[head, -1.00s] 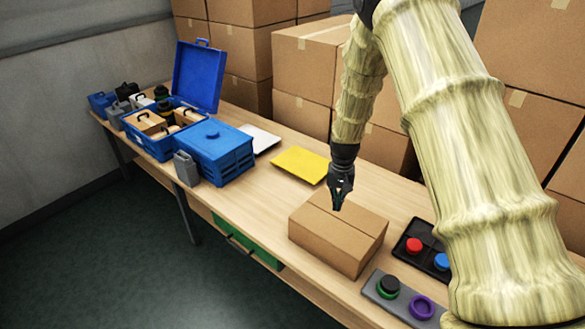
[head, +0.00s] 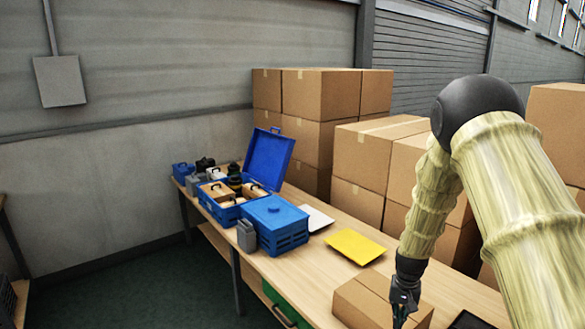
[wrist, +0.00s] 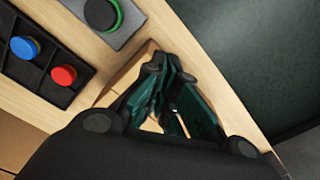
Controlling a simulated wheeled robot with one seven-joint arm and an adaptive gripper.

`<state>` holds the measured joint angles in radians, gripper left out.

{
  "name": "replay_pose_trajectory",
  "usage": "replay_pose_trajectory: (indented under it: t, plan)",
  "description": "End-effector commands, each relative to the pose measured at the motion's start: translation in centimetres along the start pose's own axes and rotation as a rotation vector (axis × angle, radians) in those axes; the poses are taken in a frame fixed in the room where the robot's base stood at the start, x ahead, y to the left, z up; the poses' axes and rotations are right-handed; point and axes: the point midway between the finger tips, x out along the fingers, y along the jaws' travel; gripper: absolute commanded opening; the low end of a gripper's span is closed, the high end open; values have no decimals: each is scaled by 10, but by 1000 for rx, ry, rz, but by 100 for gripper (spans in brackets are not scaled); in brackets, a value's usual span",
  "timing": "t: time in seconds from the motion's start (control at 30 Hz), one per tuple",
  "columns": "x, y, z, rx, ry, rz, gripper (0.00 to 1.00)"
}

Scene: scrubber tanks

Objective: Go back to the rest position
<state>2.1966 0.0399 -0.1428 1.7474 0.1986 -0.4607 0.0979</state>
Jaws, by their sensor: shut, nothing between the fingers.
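My gripper (head: 403,305) hangs pointing down from my arm at the lower right of the head view, over or just in front of a closed cardboard box (head: 359,300) on the table. In the wrist view the dark fingers of my gripper (wrist: 163,68) come together at the tips, shut and empty. Part of the box (wrist: 148,50) shows behind them. I cannot tell the exact gap between fingertips and box.
The wooden table (head: 310,267) also holds a yellow tray (head: 355,246), a blue lidded crate (head: 275,224) and an open blue toolbox (head: 222,202). Stacked cartons (head: 375,160) stand behind. Red (wrist: 63,75) and blue (wrist: 25,47) buttons show in the wrist view.

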Motion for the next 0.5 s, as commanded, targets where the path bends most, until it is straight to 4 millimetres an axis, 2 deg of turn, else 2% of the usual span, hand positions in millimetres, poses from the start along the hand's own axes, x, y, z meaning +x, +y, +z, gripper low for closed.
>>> replay_pose_trajectory:
  t: [0.23,0.37,0.5]
  plan:
    - [41,-5,29,-40,-1,16,0]
    - [65,0,48,-55,1,25,0]
    - [98,10,78,-78,0,37,0]
